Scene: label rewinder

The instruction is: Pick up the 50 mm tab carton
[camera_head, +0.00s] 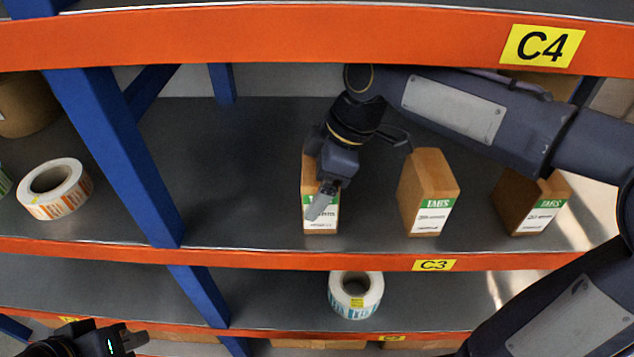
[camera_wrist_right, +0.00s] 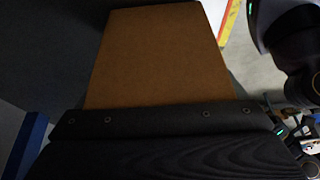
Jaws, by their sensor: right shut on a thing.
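Three brown tab cartons with green and white labels stand on the C3 shelf: a left one (camera_head: 333,226), a middle one (camera_head: 427,185) and a right one (camera_head: 531,200). My right gripper (camera_head: 321,197) is shut on the left carton, with a finger across its label, so its size is partly hidden. The other sizes are too small to read surely. In the right wrist view the carton's plain brown face (camera_wrist_right: 160,58) fills the middle above the dark gripper edge (camera_wrist_right: 160,120). My left gripper (camera_head: 128,338) is low at the left, away from the cartons; its jaw opening is unclear.
An orange beam (camera_head: 300,35) marked C4 runs above my right arm. A blue upright (camera_head: 120,155) stands left of the cartons. A label roll (camera_head: 55,188) lies left of it and another (camera_head: 355,294) on the lower shelf. The shelf between upright and left carton is clear.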

